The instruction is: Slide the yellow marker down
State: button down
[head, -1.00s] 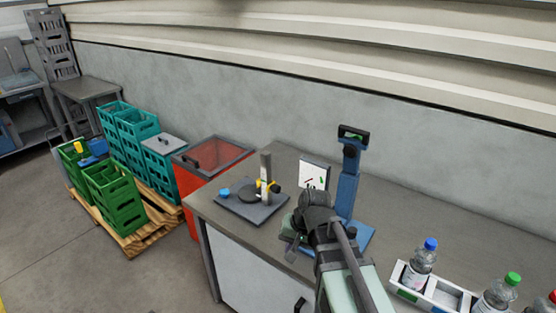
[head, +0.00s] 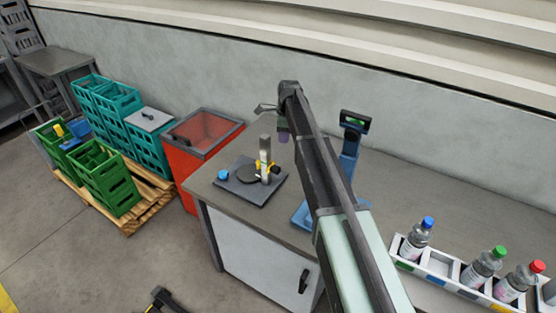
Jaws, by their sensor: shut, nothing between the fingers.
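The labeller (head: 250,187) stands at the left end of the grey bench, with a dark flat base, a round dark disc and an upright grey post (head: 265,150). A small yellow piece (head: 261,168), apparently the yellow marker, sits low on the post; its exact shape is too small to tell. A blue knob (head: 223,175) is at the base's left corner. My gripper (head: 263,108) is raised above and behind the post in the picture, apart from it. It is shut and empty, and small in this view.
A blue stand (head: 349,165) with a dark-framed green display is right of my arm, partly hidden. A white bottle rack (head: 440,265) is on the bench's right. A red bin (head: 190,160), green crates (head: 105,185) and teal crates (head: 152,150) stand left of the bench.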

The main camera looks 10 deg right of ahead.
jog(key=w+m, duration=0.3)
jog(key=m+b, duration=0.3)
jog(key=b, duration=1.1)
send_near(278, 172)
jog(key=f, duration=0.6)
jog(key=shift+w+a, duration=0.25)
jog(key=shift+a, duration=0.1)
jog(key=shift+r, duration=0.1)
notch_tip(278, 172, down, 6)
jog(key=b, duration=0.5)
jog(key=shift+r, duration=0.2)
jog(key=shift+s+r, duration=0.2)
jog(key=shift+s, duration=0.05)
jog(key=shift+r, duration=0.1)
